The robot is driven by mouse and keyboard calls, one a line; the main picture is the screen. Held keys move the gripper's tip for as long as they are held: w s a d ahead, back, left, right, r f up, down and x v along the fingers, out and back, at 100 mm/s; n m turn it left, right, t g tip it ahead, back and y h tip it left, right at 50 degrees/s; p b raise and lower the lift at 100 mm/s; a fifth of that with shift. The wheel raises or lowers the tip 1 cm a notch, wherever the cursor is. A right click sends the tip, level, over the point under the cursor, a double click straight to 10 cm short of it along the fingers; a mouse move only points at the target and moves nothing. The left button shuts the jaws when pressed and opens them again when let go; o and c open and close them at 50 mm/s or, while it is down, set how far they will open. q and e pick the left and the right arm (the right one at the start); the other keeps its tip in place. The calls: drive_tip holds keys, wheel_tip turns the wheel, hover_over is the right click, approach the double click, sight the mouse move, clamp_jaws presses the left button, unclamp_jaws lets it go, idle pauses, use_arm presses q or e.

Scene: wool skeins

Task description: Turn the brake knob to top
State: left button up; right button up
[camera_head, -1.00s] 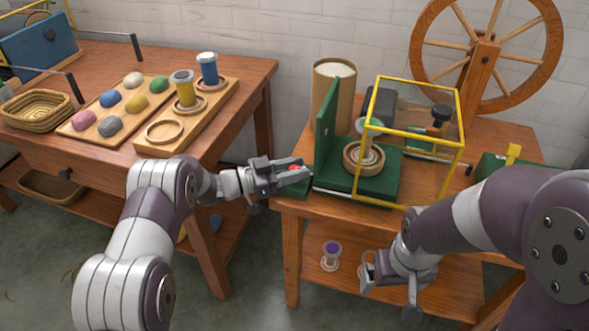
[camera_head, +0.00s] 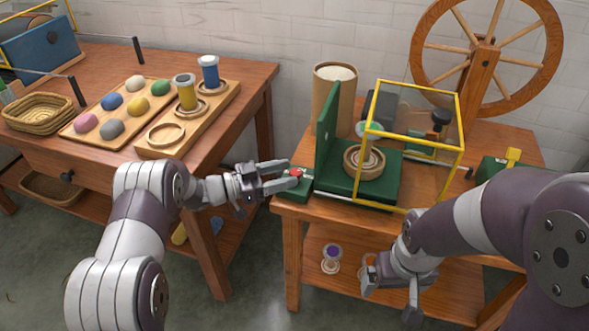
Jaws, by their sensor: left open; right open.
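A small green box (camera_head: 297,189) sits at the left front corner of the right-hand table, with a red part (camera_head: 297,172) on top. My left gripper (camera_head: 292,175) is open, its fingertips at the red part; whether they touch it I cannot tell. A black knob (camera_head: 441,117) stands at the back of the green winding machine (camera_head: 345,188), inside a yellow frame (camera_head: 410,147). Which of these is the brake knob is not marked in view. My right gripper (camera_head: 390,300) is open and low, in front of the table's lower shelf.
A spinning wheel (camera_head: 552,45) and a cardboard drum (camera_head: 347,80) stand at the back of the right table. A green box with a yellow lever (camera_head: 513,156) is behind my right arm. The left table holds a board of wool balls (camera_head: 85,121) and several spools.

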use_arm(q)
drive_tip(key=v, duration=0.9)
drive_tip(key=shift+p, duration=0.4)
drive_tip(key=shift+a, duration=0.1)
